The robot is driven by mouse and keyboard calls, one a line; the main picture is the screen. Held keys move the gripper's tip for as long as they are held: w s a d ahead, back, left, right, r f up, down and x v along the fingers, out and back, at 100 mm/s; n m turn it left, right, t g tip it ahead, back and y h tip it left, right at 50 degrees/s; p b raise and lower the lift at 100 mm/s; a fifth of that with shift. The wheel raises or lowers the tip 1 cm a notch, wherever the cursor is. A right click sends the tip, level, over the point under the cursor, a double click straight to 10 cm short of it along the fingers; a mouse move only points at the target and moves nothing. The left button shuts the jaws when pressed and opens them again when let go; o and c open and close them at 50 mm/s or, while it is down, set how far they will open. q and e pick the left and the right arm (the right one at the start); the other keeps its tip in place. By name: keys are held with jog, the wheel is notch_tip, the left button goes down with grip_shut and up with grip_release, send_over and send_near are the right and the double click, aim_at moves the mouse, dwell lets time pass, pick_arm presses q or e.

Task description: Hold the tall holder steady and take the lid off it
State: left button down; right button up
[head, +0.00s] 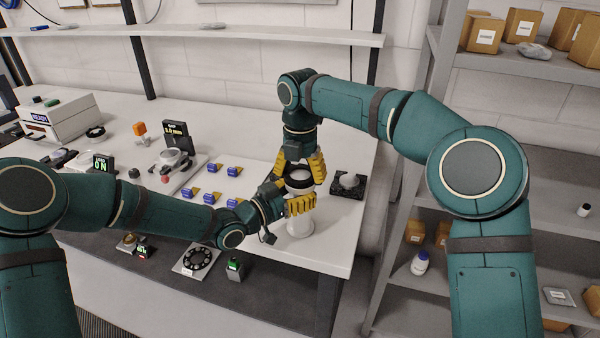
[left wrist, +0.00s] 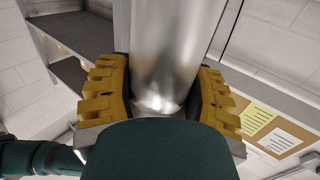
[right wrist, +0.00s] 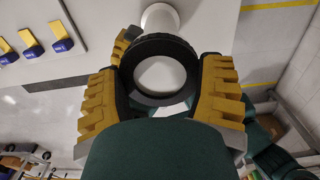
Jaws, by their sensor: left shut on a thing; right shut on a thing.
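The tall holder has a wide white base (head: 300,227) on the table near its front right corner. Its silvery cylindrical body (left wrist: 168,45) stands between the fingers of my left gripper (head: 289,205), which is shut on it above the base. My right gripper (right wrist: 161,85) comes from above and is shut on the lid, with one finger on each side. In the head view the fingers hide much of the body, and I cannot tell whether the lid still touches it.
A dark square fixture (head: 348,185) stands close to the right of the holder. Several blue-and-yellow blocks (head: 210,201) lie to the left. A dial instrument (head: 173,158) stands farther left. Metal shelving (head: 480,70) with boxes stands beyond the table's right edge.

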jog(key=shift+r, duration=0.2)
dwell(0.3)
jog(key=shift+r, duration=0.95)
jog(key=shift+r, duration=2)
pick_arm(q)
jog(key=shift+c, duration=0.8)
grip_release()
